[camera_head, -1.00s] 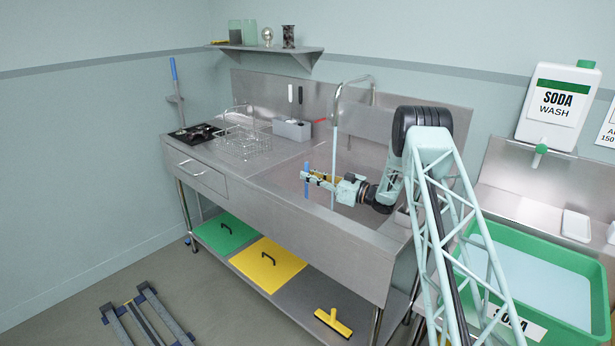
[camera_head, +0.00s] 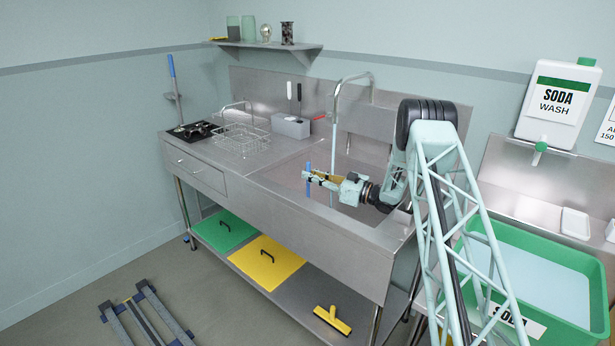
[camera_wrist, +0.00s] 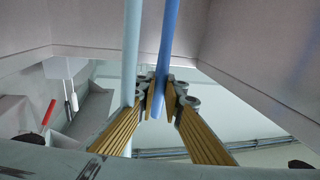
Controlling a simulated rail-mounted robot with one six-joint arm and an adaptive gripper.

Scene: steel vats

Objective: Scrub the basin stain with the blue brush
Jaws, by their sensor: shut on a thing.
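My gripper (camera_head: 310,177) is over the left part of the steel sink basin (camera_head: 352,163) in the head view. It is shut on the upright blue brush handle (camera_head: 308,167). In the wrist view the handle (camera_wrist: 168,42) passes between the fingertips of my gripper (camera_wrist: 162,97). The brush head is hidden, so I cannot tell whether it touches the basin floor. I cannot make out the stain in either view.
The tall tap pipe (camera_head: 334,122) rises close to my gripper, and a pale pipe (camera_wrist: 130,60) stands beside the handle in the wrist view. A wire rack (camera_head: 241,141) and a grey holder (camera_head: 291,128) stand on the counter. A green soda tub (camera_head: 587,262) is at the right.

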